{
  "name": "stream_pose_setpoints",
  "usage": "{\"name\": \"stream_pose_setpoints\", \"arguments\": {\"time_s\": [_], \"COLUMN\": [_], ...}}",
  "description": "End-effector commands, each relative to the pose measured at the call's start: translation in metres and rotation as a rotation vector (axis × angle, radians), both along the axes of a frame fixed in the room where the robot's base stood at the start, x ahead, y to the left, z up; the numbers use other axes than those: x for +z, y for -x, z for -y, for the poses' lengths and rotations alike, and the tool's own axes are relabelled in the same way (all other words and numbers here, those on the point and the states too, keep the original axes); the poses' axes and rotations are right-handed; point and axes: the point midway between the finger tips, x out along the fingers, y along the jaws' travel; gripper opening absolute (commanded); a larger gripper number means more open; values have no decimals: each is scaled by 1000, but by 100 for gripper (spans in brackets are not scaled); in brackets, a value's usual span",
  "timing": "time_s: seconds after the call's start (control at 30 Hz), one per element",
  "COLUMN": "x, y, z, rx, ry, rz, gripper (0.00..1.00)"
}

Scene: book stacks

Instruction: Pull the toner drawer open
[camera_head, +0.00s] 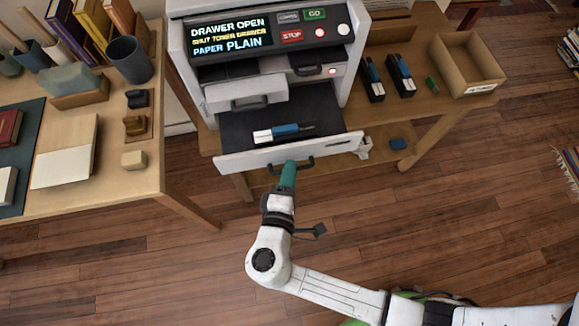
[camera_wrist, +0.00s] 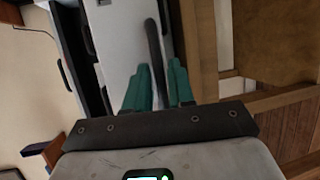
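The toner drawer (camera_head: 232,161) of the white printer is pulled well out, its white front facing me. A toner cartridge (camera_head: 285,131), blue and white, lies on the drawer's dark floor. My gripper (camera_head: 288,176) is at the middle of the drawer front, at the dark drawer handle (camera_head: 306,164).
The printer display (camera_head: 231,37) reads "DRAWER OPEN". Two dark cartridges (camera_head: 401,75) and an open cardboard box (camera_head: 468,58) stand on the bench at right. A wooden desk (camera_head: 120,186) with books and cups is at left. The wooden floor (camera_head: 180,270) before the drawer is clear.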

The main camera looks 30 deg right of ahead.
Motion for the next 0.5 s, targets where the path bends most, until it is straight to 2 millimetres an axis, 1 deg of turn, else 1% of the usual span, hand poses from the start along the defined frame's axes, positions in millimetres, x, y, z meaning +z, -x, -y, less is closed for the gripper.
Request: {"name": "stream_pose_setpoints", "arguments": {"time_s": [0.17, 0.27, 0.5], "x": [1, 4, 12], "y": [6, 16, 51], "z": [-6, -15, -45], "rx": [2, 4, 4], "ry": [0, -1, -2], "rz": [1, 0, 1], "gripper": [23, 23, 23]}}
